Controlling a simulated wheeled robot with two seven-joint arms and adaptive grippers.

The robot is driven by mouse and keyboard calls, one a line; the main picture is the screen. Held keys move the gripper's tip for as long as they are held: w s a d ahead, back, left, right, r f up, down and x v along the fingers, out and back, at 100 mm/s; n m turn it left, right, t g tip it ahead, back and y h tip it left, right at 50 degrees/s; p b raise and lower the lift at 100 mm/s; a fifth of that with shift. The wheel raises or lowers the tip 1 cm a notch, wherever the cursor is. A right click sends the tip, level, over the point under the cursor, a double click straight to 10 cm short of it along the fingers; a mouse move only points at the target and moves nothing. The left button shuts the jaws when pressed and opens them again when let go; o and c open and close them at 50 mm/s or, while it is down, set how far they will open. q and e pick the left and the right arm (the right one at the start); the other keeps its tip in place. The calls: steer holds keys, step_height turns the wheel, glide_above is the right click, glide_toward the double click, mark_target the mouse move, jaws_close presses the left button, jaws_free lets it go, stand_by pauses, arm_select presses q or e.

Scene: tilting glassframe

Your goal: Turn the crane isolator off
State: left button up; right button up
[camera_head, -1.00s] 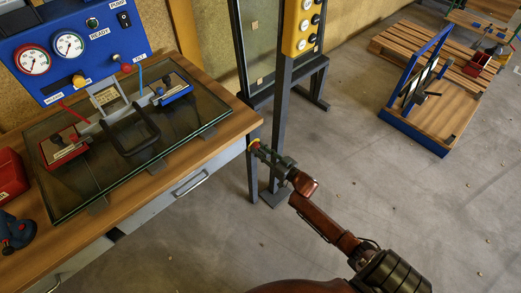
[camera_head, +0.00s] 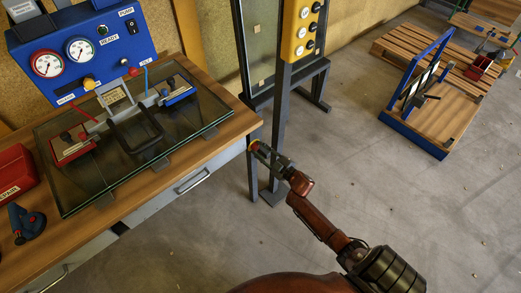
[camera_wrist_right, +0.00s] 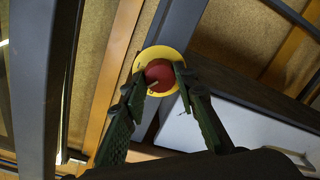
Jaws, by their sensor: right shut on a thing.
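The crane isolator is a red round knob (camera_wrist_right: 160,75) on a yellow round plate (camera_wrist_right: 152,56), seen in the right wrist view. A small pale mark shows on the knob's lower left. My right gripper (camera_wrist_right: 165,82) has its two green fingers on either side of the knob, shut on it. In the head view the right gripper (camera_head: 262,152) is at the grey post beside the workbench's right corner, and the isolator is mostly hidden behind the fingers. My left gripper is not in view.
The wooden workbench (camera_head: 215,150) carries a glass pane (camera_head: 75,190) and a blue gauge panel (camera_head: 110,50). A yellow button box (camera_head: 300,30) hangs on the post above. A blue-framed wooden cart (camera_head: 430,120) stands at the right. The middle floor is clear.

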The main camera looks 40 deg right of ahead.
steer(key=n, duration=0.2)
steer(key=shift+n, duration=0.3)
steer(key=shift+f+n+h, duration=0.1)
steer(key=shift+n+h, duration=0.3)
steer(key=shift+n, duration=0.7)
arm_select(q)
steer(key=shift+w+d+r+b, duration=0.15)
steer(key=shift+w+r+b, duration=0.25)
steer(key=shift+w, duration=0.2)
arm_select(e)
steer(key=shift+n, duration=1)
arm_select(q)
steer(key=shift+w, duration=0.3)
arm_select(e)
steer(key=o, duration=1.2)
steer(key=shift+a, duration=0.1)
steer(key=shift+c, duration=0.2)
